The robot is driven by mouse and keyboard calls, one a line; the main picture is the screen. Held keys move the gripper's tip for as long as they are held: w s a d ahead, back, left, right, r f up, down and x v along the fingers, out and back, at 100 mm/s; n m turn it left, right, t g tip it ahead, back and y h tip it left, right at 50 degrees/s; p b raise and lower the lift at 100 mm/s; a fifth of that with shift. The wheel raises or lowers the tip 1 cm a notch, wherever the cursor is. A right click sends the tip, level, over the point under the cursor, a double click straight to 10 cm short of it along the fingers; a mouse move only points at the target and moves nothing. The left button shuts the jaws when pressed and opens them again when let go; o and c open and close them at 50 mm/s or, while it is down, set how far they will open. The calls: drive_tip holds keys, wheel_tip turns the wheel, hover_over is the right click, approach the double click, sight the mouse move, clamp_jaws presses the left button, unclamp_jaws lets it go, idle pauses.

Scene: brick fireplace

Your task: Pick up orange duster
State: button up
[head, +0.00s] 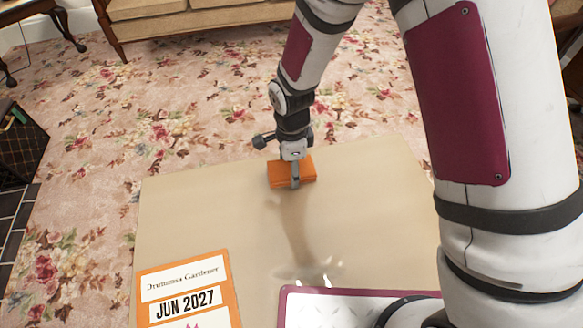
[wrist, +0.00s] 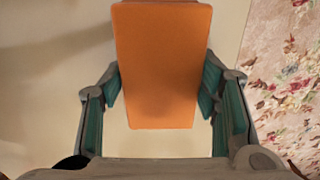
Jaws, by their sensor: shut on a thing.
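The orange duster (head: 278,174) is a flat orange block near the far edge of the beige table. My gripper (head: 295,180) is over it with its fingers down at its sides. In the wrist view the duster (wrist: 160,65) lies between the two fingers of my gripper (wrist: 161,90), with a green-padded finger against each long side. The gripper is shut on it. I cannot tell whether the duster is clear of the tabletop or resting on it.
The beige table (head: 190,215) is mostly bare around the duster. An orange calendar (head: 186,292) marked JUN 2027 lies at the front left. Floral carpet (head: 180,105) surrounds the table, and a sofa (head: 190,22) stands behind. A dark box (head: 20,140) is at the left.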

drive_tip(key=shift+r+p, duration=0.3)
drive_tip(key=shift+r, duration=0.35)
wheel_tip(320, 180, up, 2)
drive_tip(key=shift+r+p, duration=0.15)
drive_tip(key=shift+p, duration=0.45)
drive_tip(key=s+p, duration=0.1)
drive_tip(key=s, duration=0.3)
drive_tip(key=s+d+p, duration=0.1)
drive_tip(key=s, duration=0.4)
drive_tip(key=s+d+r+p, duration=0.1)
drive_tip(key=s, duration=0.4)
drive_tip(key=shift+s+d+r, duration=0.1)
drive_tip(key=shift+s, duration=0.05)
drive_tip(key=shift+s+d, duration=0.1)
drive_tip(key=shift+s, duration=0.7)
drive_tip(key=shift+o, duration=1.3)
drive_tip(key=shift+c, duration=0.7)
